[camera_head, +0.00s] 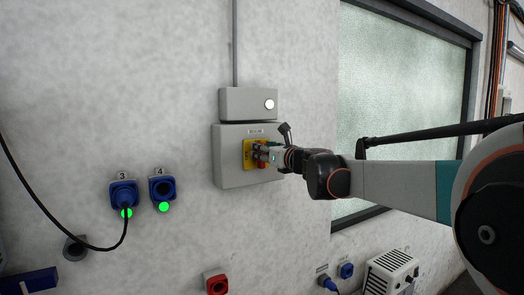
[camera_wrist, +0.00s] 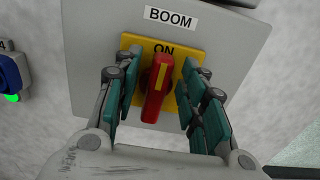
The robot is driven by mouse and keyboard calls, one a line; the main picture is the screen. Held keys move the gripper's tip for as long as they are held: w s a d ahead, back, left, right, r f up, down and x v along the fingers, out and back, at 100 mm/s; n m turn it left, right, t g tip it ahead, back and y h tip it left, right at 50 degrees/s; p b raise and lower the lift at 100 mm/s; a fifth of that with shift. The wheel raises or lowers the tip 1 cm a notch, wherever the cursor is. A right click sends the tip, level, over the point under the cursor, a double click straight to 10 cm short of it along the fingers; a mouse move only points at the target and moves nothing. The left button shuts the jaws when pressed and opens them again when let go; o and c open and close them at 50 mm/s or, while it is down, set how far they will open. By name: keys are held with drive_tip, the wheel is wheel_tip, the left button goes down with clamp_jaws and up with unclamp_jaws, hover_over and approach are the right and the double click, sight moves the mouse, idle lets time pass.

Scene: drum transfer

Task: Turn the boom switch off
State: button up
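The boom switch is a red rotary handle (camera_wrist: 157,88) on a yellow plate (camera_wrist: 185,50) marked ON, under a BOOM label (camera_wrist: 172,16). In the wrist view its handle points nearly straight up and down, slightly tilted. The plate sits on a grey box (camera_head: 228,160) on the wall in the head view. My gripper (camera_wrist: 157,108) is open, with its teal finger pads on the left and right of the red handle and gaps between. In the head view my gripper (camera_head: 268,155) is in front of the yellow plate and hides most of the handle.
A smaller grey box (camera_head: 240,102) with a round white lamp or button (camera_head: 269,104) is above. Blue sockets 3 (camera_head: 123,193) and 4 (camera_head: 162,188) with green lights are at left; a black cable hangs from socket 3. A red socket (camera_head: 216,284) is below. A window (camera_head: 400,90) is at right.

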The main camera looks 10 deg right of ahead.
drive_tip(key=shift+s, duration=0.1)
clamp_jaws()
drive_tip(key=shift+s+a+f+n+b, duration=0.1)
drive_tip(key=shift+a+f+n+b, duration=0.4)
drive_tip(key=shift+n, duration=2.5)
drive_tip(key=shift+s+a+f+n+b, duration=0.2)
drive_tip(key=shift+n+b, duration=0.55)
drive_tip(key=shift+n, duration=2.25)
drive_tip(key=shift+w+a+f+n+b, duration=0.1)
drive_tip(key=shift+a+f+n+b, duration=0.4)
drive_tip(key=shift+n, duration=2.5)
drive_tip(key=shift+s+d, duration=0.1)
drive_tip(key=shift+d, duration=0.05)
unclamp_jaws()
drive_tip(key=shift+r, duration=0.1)
